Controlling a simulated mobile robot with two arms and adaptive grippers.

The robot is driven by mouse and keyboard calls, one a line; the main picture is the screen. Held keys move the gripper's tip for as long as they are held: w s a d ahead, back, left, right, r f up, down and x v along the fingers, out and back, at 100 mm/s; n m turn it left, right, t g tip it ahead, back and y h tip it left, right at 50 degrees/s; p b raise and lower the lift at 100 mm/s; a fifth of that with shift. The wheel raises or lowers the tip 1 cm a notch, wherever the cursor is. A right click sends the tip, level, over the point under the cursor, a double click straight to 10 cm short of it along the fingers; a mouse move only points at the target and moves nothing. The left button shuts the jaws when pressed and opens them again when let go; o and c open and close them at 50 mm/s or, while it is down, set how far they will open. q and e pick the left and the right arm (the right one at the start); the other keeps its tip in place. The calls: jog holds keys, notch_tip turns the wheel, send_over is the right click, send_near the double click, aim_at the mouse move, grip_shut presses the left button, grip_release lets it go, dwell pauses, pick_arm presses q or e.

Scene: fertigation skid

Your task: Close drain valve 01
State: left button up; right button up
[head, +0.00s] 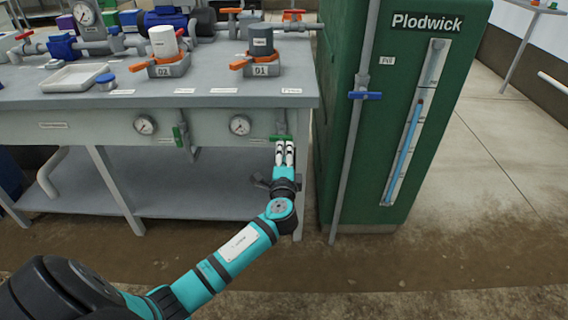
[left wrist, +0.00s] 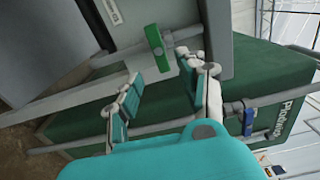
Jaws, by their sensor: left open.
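A green lever handle (head: 281,138) sits on the bench front, below and slightly right of the unit marked 01. I take it as drain valve 01; its own tag is unreadable. It lies horizontally in the head view, and in the left wrist view the green handle (left wrist: 154,40) lies across its grey pipe. My left gripper (head: 285,154) is just below the handle. In the left wrist view its fingers (left wrist: 160,78) are spread and empty, with the handle just beyond the tips. I see no contact. My right gripper is not in view.
Another green handle (head: 178,137) stands vertically further left, between two gauges. A green cabinet (head: 400,150) marked Plodwick stands close right, with a blue handle (head: 365,95) on a grey pipe. Orange-handled units 02 (head: 168,68) and 01 (head: 262,66) are on the bench.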

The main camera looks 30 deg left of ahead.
pick_arm(q)
jog(key=shift+v, duration=2)
